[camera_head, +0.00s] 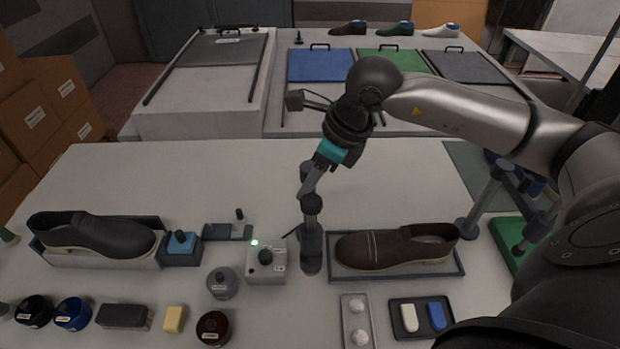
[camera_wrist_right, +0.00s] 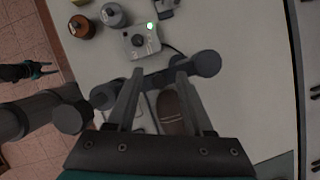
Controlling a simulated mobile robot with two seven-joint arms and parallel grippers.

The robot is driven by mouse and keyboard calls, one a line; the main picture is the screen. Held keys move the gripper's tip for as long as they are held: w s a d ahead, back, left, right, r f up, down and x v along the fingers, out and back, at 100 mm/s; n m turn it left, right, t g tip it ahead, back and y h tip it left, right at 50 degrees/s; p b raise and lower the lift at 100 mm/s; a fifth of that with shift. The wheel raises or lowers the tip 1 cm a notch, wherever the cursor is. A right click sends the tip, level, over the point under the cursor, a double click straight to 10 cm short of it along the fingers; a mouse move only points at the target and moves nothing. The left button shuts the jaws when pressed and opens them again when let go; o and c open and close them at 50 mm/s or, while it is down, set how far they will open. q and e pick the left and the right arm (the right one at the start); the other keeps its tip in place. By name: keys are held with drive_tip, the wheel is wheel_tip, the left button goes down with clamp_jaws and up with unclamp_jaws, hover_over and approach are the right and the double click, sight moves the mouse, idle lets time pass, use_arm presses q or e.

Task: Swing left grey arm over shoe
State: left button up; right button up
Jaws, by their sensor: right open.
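The brown shoe (camera_head: 395,248) lies on a grey tray between two grey posts. The left grey arm stands on its post (camera_head: 311,240), just left of the shoe's toe. In the right wrist view a grey bar with rounded ends (camera_wrist_right: 160,77) crosses the picture by the fingertips; the shoe's toe (camera_wrist_right: 172,110) shows between the fingers. My right gripper (camera_head: 308,183) is open at the top of the left post; its fingers (camera_wrist_right: 158,85) show apart. Whether they touch the bar I cannot tell. My left gripper (camera_wrist_right: 45,70) appears small, with parted fingers, at the wrist view's left.
A control box (camera_head: 266,262) with a green light sits left of the post. Grey (camera_head: 221,283) and brown (camera_head: 213,328) jars stand near it. The right post (camera_head: 485,200) stands by the shoe's heel. A black shoe (camera_head: 95,235) rests at the left. The table's far left is clear.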

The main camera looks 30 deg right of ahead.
drive_tip(key=shift+w+a+f, duration=0.1)
drive_tip(key=shift+f, duration=0.3)
drive_tip(key=shift+c, duration=0.2)
clamp_jaws()
idle(1.0)
